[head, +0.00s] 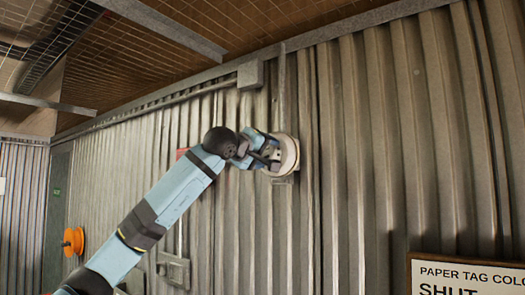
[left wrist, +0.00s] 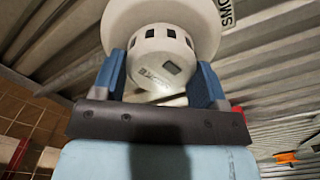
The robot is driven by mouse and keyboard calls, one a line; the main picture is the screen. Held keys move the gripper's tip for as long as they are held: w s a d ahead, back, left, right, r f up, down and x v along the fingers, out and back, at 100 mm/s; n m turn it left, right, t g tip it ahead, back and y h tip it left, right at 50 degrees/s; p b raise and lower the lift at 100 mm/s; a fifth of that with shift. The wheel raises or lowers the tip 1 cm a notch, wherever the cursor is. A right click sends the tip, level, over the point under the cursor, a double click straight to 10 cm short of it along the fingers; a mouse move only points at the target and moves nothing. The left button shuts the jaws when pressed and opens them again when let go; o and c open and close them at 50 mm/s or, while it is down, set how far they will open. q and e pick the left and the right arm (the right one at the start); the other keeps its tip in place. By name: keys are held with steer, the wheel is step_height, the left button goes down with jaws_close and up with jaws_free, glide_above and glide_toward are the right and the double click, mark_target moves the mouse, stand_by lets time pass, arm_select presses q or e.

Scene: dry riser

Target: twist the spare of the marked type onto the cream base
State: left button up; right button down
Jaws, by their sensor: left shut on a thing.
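The cream base (head: 290,154) is a round disc high on the corrugated wall, partly hidden behind my left gripper (head: 270,152). In the left wrist view a wide pale disc (left wrist: 203,20) shows behind the held unit. My left gripper (left wrist: 163,75) is shut on a white detector (left wrist: 160,60), a rounded body with dark slots around its side and a small dark mark on its face. The blue fingers sit on either side of it. The detector is right in front of the disc; I cannot tell whether they are fully seated together. My right gripper is not in view.
A conduit with a grey box (head: 250,75) runs along the wall above the base. A sign about paper tag colours (head: 465,276) stands at the lower right. An orange reel (head: 73,241) hangs at the far left. A bracket (head: 174,270) is lower on the wall.

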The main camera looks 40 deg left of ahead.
arm_select(q)
steer(key=o, duration=1)
steer(key=shift+o, duration=0.2)
steer(key=s, duration=0.1)
steer(key=s+b, duration=0.1)
steer(key=s, duration=0.1)
steer(key=s+b, duration=0.1)
steer(key=shift+s+d+f, duration=0.2)
steer(key=shift+s+d, duration=0.05)
steer(key=shift+s, duration=0.05)
steer(key=b, duration=0.2)
glide_toward(265, 153)
steer(key=s, duration=0.4)
steer(key=shift+d+r, duration=0.2)
steer(key=shift+r, duration=0.05)
